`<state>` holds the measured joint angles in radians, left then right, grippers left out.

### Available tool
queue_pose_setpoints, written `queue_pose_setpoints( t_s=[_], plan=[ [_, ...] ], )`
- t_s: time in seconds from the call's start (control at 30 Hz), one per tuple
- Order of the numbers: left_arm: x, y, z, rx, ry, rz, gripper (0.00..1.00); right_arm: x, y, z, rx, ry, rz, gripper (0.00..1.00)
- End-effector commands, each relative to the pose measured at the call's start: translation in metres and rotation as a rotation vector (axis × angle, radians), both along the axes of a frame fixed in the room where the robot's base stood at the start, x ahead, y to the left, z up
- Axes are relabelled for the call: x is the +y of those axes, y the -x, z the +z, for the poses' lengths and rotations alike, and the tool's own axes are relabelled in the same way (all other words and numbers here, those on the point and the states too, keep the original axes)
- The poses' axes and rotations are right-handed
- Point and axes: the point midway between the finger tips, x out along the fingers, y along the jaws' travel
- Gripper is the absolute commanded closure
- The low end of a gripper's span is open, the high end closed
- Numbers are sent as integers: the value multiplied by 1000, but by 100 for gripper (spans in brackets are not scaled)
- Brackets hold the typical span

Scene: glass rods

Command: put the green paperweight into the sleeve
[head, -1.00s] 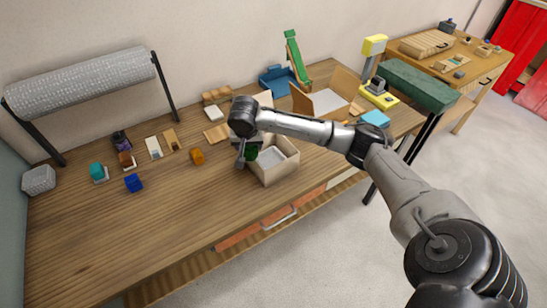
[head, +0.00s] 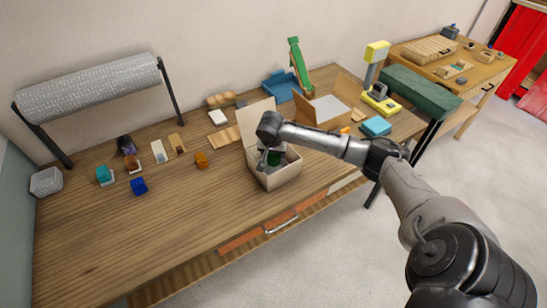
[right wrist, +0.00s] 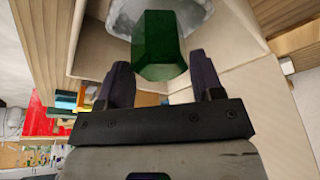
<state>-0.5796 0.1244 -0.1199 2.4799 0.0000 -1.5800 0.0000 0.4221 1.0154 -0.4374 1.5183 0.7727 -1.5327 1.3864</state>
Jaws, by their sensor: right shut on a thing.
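The green paperweight (right wrist: 160,45) is a faceted block between the dark fingers of my right gripper (right wrist: 163,78), which is shut on it. In the head view the right gripper (head: 266,160) points down into an open cream box (head: 278,183), with a bit of the green paperweight (head: 275,159) showing beside it. A pale grey, crumpled-looking lining (right wrist: 198,14) lies in the box behind the paperweight; it may be the sleeve. I cannot tell whether the paperweight touches it or is inside it. My left gripper is out of view.
The box's raised flap (head: 262,114) stands behind my wrist. An open cardboard box (head: 325,108) and a blue tray (head: 280,86) are farther back. An orange block (head: 201,160) and a blue block (head: 139,186) lie left. The front left of the table is clear.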

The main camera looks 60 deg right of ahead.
Motion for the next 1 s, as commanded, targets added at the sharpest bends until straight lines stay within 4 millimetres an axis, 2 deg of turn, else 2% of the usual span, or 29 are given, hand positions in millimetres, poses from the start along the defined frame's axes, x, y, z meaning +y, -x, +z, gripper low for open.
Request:
queue_pose_setpoints(
  t_s=[0.1,0.23,0.83,0.87,1.0],
  plan=[
    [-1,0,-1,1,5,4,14,0,0,-17,0,0,-1,72],
    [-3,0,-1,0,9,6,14,0,0,-29,-1,1,-1,72],
    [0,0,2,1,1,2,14,0,0,-38,1,0,0,72],
    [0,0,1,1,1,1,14,0,0,-39,1,0,0,37],
    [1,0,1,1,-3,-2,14,0,0,-38,1,0,0,23]
  ],
)
